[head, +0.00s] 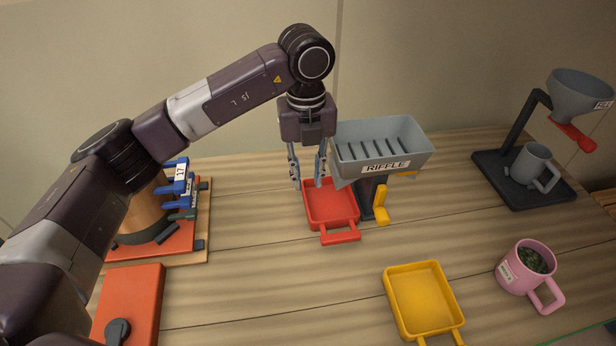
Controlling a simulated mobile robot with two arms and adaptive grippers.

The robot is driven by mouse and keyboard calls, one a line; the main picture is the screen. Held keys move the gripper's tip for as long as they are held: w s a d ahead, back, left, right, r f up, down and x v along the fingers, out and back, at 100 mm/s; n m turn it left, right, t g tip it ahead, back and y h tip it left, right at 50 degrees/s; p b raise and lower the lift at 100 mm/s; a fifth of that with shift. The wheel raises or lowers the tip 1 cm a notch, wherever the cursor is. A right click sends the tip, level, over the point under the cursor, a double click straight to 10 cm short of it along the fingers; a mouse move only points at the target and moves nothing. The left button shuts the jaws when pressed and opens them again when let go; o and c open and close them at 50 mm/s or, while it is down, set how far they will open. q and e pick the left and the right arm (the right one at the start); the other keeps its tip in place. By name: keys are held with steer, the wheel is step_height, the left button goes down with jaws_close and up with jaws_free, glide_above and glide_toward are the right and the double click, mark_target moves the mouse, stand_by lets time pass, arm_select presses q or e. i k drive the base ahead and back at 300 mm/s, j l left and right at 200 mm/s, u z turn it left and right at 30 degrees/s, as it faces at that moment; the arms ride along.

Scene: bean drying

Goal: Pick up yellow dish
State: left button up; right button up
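The yellow dish (424,302) is a shallow rectangular tray with a looped handle toward the front, lying on the table at the lower right of centre. It looks empty. My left gripper (308,182) points down over the red dish (331,206), left of the riffle box. Its two fingers are apart with nothing visible between them. The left gripper is well behind and to the left of the yellow dish. My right gripper does not show.
A grey riffle box (382,148) on a stand is beside the red dish. A pink mug (526,268) with dark contents stands right of the yellow dish. A dark stand with a grey funnel (578,95) and grey mug (533,168) is at back right. An orange-red box (130,302) lies front left.

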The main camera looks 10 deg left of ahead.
mark_target(422, 303)
steer(key=k+l, duration=0.3)
steer(key=k, duration=0.15)
steer(key=k+l, duration=0.3)
steer(key=k, duration=0.2)
steer(key=k+l, duration=0.25)
steer(key=k, duration=0.2)
